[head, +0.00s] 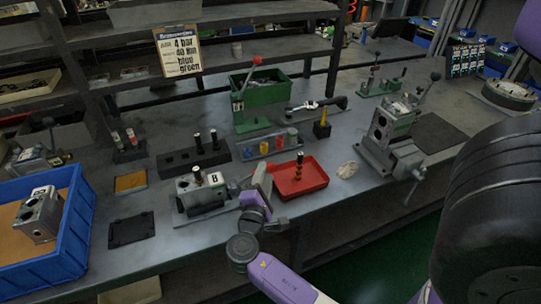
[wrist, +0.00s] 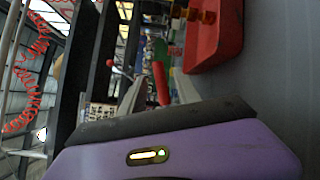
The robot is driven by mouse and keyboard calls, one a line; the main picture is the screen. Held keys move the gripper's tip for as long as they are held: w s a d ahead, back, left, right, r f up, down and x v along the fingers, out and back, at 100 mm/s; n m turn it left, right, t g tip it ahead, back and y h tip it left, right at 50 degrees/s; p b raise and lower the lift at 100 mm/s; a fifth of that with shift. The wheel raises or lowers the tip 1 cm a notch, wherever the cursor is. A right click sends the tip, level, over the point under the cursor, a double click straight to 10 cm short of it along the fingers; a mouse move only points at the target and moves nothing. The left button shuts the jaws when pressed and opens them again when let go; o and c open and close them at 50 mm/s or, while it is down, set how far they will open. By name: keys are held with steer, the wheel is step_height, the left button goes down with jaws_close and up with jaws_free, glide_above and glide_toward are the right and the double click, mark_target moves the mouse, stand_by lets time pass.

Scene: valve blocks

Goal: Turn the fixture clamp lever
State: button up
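The fixture (head: 203,208) stands at the table's front edge and carries a grey block marked B (head: 210,184) with a dark plug in its top. My gripper (head: 262,178) is just right of the fixture, between it and the red tray. In the wrist view, my gripper (wrist: 158,88) is open, with one finger on each side of a red handle (wrist: 161,83), which looks like the clamp lever's grip. A gap shows beside the handle; whether a finger touches it I cannot tell. In the head view, my gripper hides most of the lever.
A red tray (head: 318,174) holding an upright black-and-brass part stands close on the right; it shows in the wrist view too (wrist: 229,35). Behind are a black plug rack (head: 176,164) and a green press (head: 250,126) with a red-ball lever. A blue bin (head: 70,244) stands left.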

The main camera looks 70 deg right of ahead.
steer(key=d, duration=0.4)
steer(key=w+d+p, duration=0.1)
steer(key=d, duration=0.2)
jaws_close()
steer(key=shift+a, duration=0.1)
stand_by(1.3)
